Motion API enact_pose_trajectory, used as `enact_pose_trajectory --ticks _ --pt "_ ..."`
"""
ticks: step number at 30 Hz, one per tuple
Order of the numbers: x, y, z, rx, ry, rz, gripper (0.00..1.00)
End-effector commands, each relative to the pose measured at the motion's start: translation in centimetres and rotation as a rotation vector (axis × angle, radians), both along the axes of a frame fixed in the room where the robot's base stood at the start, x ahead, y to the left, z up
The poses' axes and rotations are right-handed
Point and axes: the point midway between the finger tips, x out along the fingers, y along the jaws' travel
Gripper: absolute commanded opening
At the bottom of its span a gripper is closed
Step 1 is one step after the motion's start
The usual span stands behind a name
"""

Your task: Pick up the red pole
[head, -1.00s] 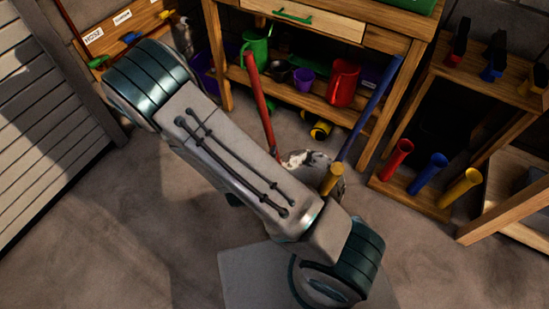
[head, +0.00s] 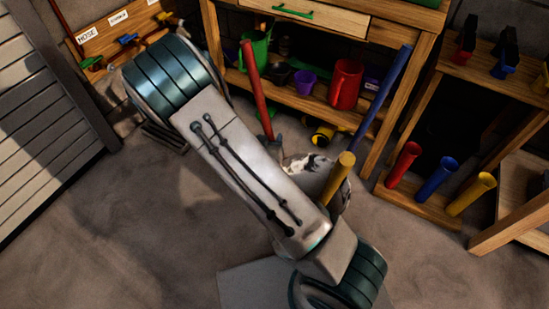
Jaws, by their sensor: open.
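The red pole (head: 257,90) stands steeply tilted in front of the workbench, its top leaning left. Its lower end passes out of sight behind my arm, beside a black-and-white blotched bucket (head: 306,163). A yellow pole (head: 337,178) and a blue pole (head: 383,98) rise around the same bucket. My arm's large link crosses the middle of the view and covers part of the bucket. My gripper cannot be made out behind it. A small grey piece shows by the pole's lower end, but I cannot tell what it is.
Red, blue and yellow tubes stand in a wooden rack (head: 420,207) at right. A slatted panel (head: 45,120) is at left. Lower-left floor is clear.

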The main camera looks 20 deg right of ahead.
Motion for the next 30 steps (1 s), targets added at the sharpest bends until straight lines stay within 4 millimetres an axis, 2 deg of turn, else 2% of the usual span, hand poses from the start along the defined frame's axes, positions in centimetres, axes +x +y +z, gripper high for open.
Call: enact_pose_trajectory --ticks 7,15,24,25,27,30 --pt "1.5 -0.6 -0.9 0.0 0.0 0.0 0.49" --pt "4.8 -1.8 -2.6 0.001 -0.001 -0.002 0.49" --pt "5.2 -2.0 -2.6 0.001 0.001 0.001 0.49" --pt "5.2 -2.0 -2.6 0.0 0.001 0.0 0.43" --pt "5.2 -2.0 -2.6 0.001 0.001 0.001 0.24" --pt "5.2 -2.0 -2.6 0.0 0.001 0.0 0.0"
